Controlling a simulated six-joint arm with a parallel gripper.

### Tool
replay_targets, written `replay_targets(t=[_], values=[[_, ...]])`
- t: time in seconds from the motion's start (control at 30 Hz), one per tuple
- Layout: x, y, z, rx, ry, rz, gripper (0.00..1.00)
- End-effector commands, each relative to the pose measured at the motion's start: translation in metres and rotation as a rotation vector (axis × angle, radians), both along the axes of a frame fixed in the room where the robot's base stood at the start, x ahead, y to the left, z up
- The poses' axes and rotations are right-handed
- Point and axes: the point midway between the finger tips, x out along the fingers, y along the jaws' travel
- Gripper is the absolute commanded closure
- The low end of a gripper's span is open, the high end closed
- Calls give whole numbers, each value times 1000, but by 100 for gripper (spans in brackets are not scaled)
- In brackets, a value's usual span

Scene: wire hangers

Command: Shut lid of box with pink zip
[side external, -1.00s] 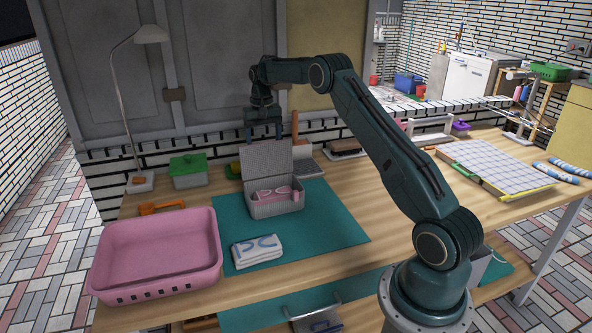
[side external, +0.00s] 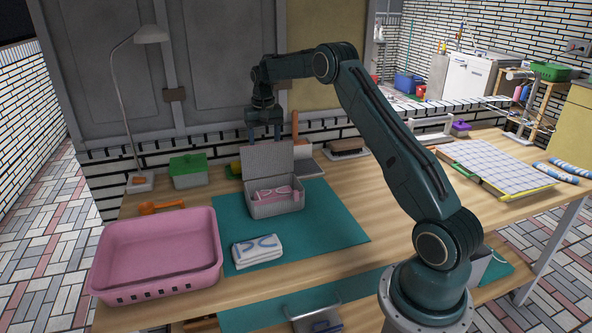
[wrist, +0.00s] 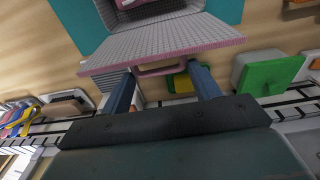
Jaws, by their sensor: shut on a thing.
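The grey woven box (side external: 277,209) with pink trim sits on the teal mat, holding pink and white items. Its lid (side external: 267,160) stands raised at the back. The lid's grey face and pink edge show in the wrist view (wrist: 165,45). My gripper (side external: 265,139) is at the lid's upper edge, fingers pointing down. In the wrist view, my gripper's fingers (wrist: 164,74) stand apart on either side of a pink-edged tab on the lid, and I take them as shut on the lid. The finger contacts are partly hidden.
A green-lidded container (side external: 188,172) and a lamp (side external: 135,110) stand at back left. A brush (side external: 347,148) lies behind the box to the right.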

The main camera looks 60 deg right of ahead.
Motion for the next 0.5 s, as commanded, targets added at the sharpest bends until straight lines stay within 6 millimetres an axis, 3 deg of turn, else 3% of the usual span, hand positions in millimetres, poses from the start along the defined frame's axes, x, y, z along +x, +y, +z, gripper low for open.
replay_targets(t=[0.5], values=[[-15,14,4,-109,-114,1,79]])
